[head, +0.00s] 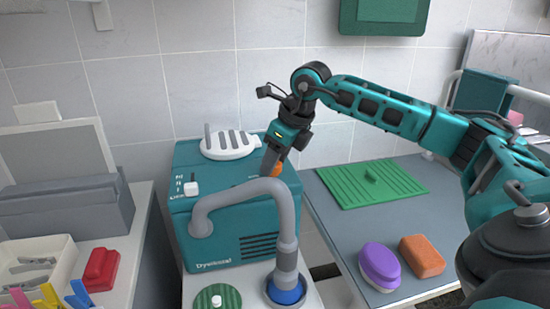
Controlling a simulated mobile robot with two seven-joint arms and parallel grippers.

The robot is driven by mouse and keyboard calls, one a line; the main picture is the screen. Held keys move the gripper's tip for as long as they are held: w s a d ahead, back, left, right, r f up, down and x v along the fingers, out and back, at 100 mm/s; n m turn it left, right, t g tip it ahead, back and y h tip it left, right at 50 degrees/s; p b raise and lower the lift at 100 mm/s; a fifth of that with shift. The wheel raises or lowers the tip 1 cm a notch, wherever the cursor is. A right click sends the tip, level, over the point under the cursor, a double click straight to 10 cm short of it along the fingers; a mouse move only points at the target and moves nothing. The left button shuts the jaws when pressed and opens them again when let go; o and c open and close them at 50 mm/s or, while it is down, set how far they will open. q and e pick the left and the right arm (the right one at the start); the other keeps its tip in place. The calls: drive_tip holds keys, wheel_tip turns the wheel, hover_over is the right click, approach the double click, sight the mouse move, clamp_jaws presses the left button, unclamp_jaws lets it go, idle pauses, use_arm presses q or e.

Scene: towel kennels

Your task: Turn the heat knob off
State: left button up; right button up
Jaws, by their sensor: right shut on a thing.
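A teal dryer box (190,240) stands against the tiled wall, left of centre. My right gripper (273,168) points down at the right part of its top and is shut on a small orange knob (277,171), which I take to be the heat knob. The gripper's fingers hide part of the knob, so its setting cannot be read. A white switch (191,188) sits beside small white lettering on the dryer's left top. My left gripper is not in view.
A grey hose (285,225) arches before the dryer. A white slotted piece (230,145) lies on top. On the right counter are a green mat (370,185), a purple oval (380,265) and an orange block (421,256). A grey box (65,215) and a red item (101,269) are left.

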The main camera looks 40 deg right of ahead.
drive_tip(key=o, duration=1)
drive_tip(key=p+v, duration=0.2)
drive_tip(key=v, duration=1.1)
drive_tip(key=shift+d+p, duration=0.1)
drive_tip(key=shift+p, duration=0.25)
drive_tip(key=shift+f, duration=0.1)
